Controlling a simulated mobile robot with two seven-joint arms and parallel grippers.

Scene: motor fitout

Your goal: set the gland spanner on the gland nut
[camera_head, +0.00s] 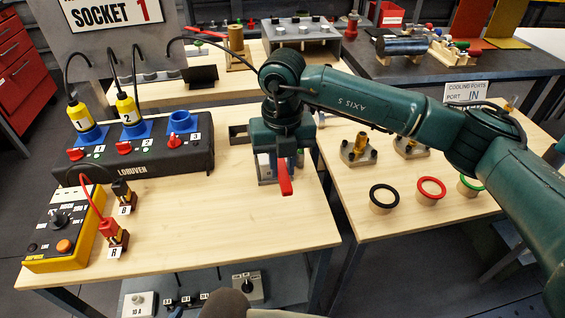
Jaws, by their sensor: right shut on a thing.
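My right arm comes in from the right, and my right gripper (281,150) points down over the front part of the bench. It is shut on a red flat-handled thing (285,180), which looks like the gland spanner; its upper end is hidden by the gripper. Directly behind and below the gripper is a small grey block (266,178), mostly hidden. I cannot tell whether the red thing touches it. I cannot make out the gland nut for certain; it may be hidden by the gripper. My left gripper is not in view.
A black socket box (140,160) with yellow plugs stands at the left, beside a yellow tester (60,235) with red and black leads. On the right table are brass fittings (360,148) and rings, including a red one (431,187). The bench's front middle is clear.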

